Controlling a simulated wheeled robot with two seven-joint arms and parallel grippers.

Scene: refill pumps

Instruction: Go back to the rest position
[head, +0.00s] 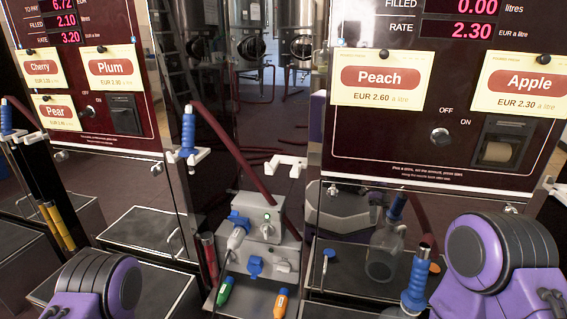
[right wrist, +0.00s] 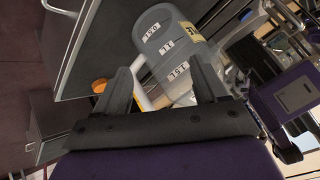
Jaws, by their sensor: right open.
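My right gripper (right wrist: 162,82) shows in the right wrist view with its two dark fingers spread apart and nothing held between them. A clear jug (right wrist: 172,45) with volume labels lies beyond the fingertips in that view; I cannot tell its exact distance. In the head view a clear jug (head: 383,252) stands below the right pump. My right arm (head: 490,262) comes in at the lower right, its gripper not visible there. My left arm (head: 100,287) shows only as a purple and black link at the lower left; its gripper is out of view.
The left pump (head: 95,85) and right pump (head: 440,130) flank a passage. A grey socket box (head: 262,228) with plugs stands between them. A blue nozzle (head: 187,135) hangs at a white holder; another blue-gripped nozzle (head: 414,290) stands beside my right arm. An orange cap (right wrist: 99,86) is near the fingers.

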